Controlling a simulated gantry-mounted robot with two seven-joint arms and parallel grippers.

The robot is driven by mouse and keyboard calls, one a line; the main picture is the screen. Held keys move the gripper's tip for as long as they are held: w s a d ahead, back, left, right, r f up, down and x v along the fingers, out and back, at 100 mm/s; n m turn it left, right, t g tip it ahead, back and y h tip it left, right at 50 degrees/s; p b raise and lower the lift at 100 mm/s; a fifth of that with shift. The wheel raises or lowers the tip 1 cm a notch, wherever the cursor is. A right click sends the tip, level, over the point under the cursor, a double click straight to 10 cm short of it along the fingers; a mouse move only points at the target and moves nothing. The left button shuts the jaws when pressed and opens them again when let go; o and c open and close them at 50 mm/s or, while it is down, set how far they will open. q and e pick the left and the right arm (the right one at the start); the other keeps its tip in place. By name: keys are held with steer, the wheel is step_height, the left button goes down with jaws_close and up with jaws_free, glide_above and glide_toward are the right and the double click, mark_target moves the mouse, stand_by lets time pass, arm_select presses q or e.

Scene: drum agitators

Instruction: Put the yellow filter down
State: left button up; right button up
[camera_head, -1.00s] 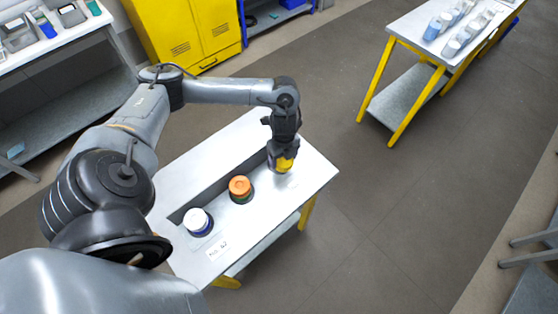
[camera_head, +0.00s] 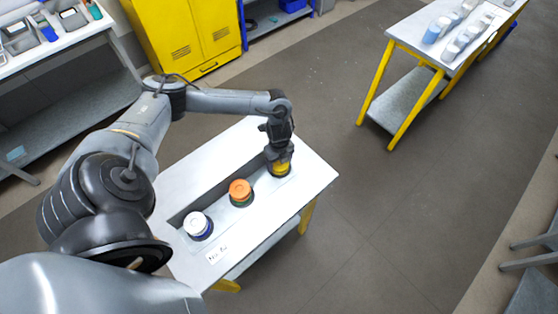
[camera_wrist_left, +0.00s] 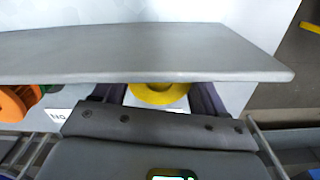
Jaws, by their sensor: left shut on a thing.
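My left gripper (camera_head: 279,160) is shut on the yellow filter (camera_head: 281,169) near the far right end of the table (camera_head: 312,178). The filter is upright, in line with the other two filters and at or very close to the surface; I cannot tell if it touches. In the left wrist view the yellow filter (camera_wrist_left: 158,94) shows between the two dark fingers, with part of it hidden by the gripper. My right gripper is not in view.
An orange filter (camera_head: 239,188) and a white-topped blue filter (camera_head: 197,224) stand in the same row. A grey raised ledge (camera_wrist_left: 140,52) runs close beside the gripper. A second table (camera_head: 405,30) with several pale containers stands at back right, with open floor between.

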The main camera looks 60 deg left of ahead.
arm_select(q)
steer(key=shift+f, duration=0.15)
steer(key=o, duration=1.1)
